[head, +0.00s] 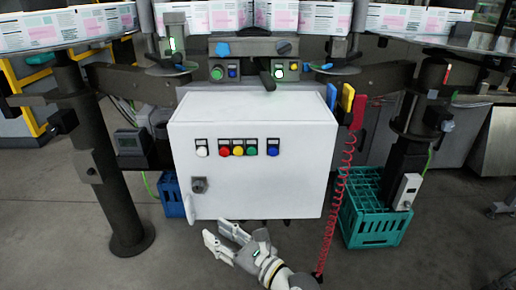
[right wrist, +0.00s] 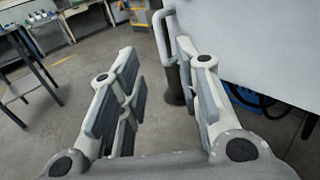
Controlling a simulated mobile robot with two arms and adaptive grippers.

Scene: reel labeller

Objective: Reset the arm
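My right gripper (head: 222,238) is in the lower middle of the head view, in front of the lower edge of the white control box (head: 255,180). Its fingers are spread apart with nothing between them. In the right wrist view the open fingers (right wrist: 158,90) frame bare floor and part of a dark post. My left gripper is in neither view.
The control box carries coloured buttons and a dark knob (head: 199,185). A red coiled hose (head: 340,200) hangs at its right. A teal crate (head: 372,228) and a blue crate (head: 171,195) stand on the floor. Dark posts (head: 105,165) flank the machine. Front floor is clear.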

